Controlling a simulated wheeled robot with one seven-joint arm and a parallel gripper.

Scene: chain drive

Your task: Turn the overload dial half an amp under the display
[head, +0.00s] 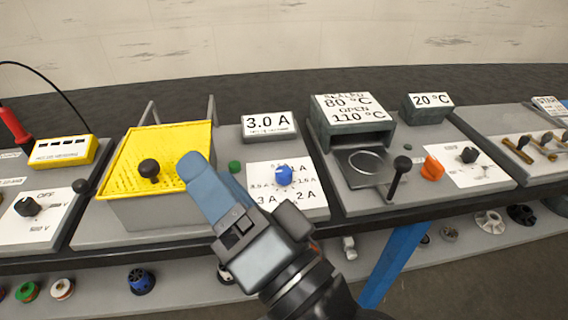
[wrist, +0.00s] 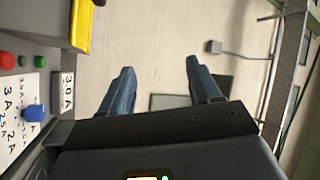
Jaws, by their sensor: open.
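The overload dial (head: 284,175) is a blue knob on a white scale plate (head: 258,202). Large "3 A" and "2 A" marks show at the plate's lower edge; smaller marks are hard to read. I cannot tell where the knob points. The display (head: 268,125) behind it reads 3.0 A. My gripper (head: 192,160) is open and empty, to the left of the dial and over the yellow guard's right edge, apart from the dial. In the wrist view, the open fingers (wrist: 160,66) point away from the dial (wrist: 35,113), which shows at the left beside the display (wrist: 67,92).
A yellow mesh guard (head: 185,139) with a black knob stands left of the dial. A green button (head: 235,167) sits between guard and plate. To the right is an oven-like station (head: 352,120) with a black-knobbed lever (head: 398,180). Space above the dial is clear.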

